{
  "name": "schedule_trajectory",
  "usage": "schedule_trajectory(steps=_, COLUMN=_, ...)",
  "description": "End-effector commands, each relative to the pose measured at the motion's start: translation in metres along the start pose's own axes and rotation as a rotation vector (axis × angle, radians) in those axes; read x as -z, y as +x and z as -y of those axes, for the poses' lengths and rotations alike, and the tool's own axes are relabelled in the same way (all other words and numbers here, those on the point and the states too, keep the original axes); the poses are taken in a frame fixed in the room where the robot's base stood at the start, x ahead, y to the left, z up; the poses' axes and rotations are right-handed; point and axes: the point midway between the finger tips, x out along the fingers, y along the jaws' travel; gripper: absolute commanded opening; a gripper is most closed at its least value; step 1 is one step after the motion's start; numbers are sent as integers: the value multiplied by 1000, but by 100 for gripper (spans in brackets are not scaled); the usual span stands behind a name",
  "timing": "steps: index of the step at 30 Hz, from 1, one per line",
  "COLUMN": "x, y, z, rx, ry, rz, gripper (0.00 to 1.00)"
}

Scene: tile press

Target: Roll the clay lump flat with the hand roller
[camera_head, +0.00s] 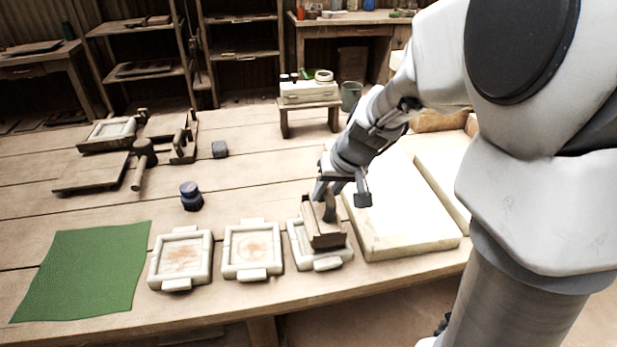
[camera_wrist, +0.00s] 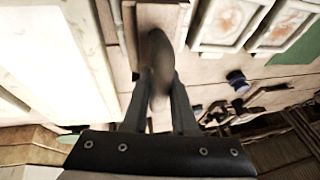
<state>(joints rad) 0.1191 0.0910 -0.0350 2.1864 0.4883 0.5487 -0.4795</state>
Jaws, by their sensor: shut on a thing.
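My gripper (camera_head: 331,192) is shut on the upright handle of a brown wooden block tool (camera_head: 326,235). The tool sits over the rightmost of three pale framed moulds (camera_head: 341,262) and hides most of its inside; I cannot tell whether they touch. In the wrist view the handle (camera_wrist: 158,58) is between the fingers (camera_wrist: 157,80), above the flat wooden block (camera_wrist: 165,14). No hand roller is clearly recognisable.
A large pale slab (camera_head: 400,225) lies right of the moulds. Two other moulds (camera_head: 180,259) (camera_head: 252,250) and a green cloth (camera_head: 82,270) are to the left. A dark blue jar (camera_head: 190,196) stands behind them. A small stand (camera_head: 309,105) is at the back. The table's middle is mostly clear.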

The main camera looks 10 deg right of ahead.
Motion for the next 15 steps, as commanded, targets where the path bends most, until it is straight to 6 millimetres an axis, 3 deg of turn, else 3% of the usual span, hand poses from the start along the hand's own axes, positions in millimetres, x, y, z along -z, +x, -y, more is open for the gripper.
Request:
schedule_trajectory(steps=4, x=1, y=-1, z=-6, rx=-2, ry=1, rz=-2, gripper=0)
schedule_trajectory(steps=15, x=-2, y=6, z=9, rx=-1, ry=-1, rz=-1, gripper=0)
